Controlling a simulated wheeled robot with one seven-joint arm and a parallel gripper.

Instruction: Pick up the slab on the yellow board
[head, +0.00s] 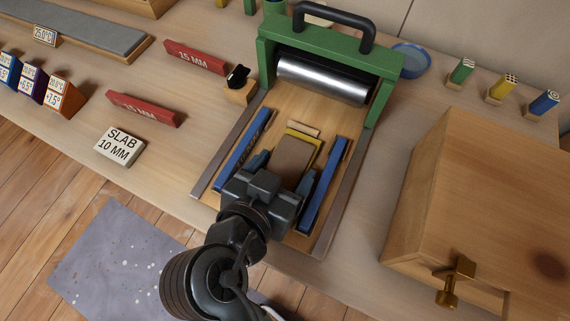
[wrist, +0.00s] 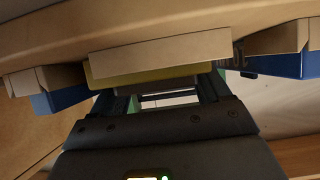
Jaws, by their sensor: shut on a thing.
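The slab (head: 294,156) is a flat brown block lying over the yellow board (head: 317,144), whose edges show at its far end and right side. My gripper (head: 282,172) reaches in from the near side, with one dark finger on each side of the slab, shut on it. I cannot tell whether the slab is clear of the board. In the wrist view a yellow strip of the board (wrist: 150,73) shows beyond the fingers (wrist: 168,100); the finger contact is not clear there.
Blue rails (head: 243,143) and (head: 324,187) flank the slab closely. A green-framed roller (head: 322,80) stands behind. Red 15 mm strips (head: 144,109) and a "SLAB 10 MM" block (head: 119,146) lie left. A wooden box (head: 490,190) stands right.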

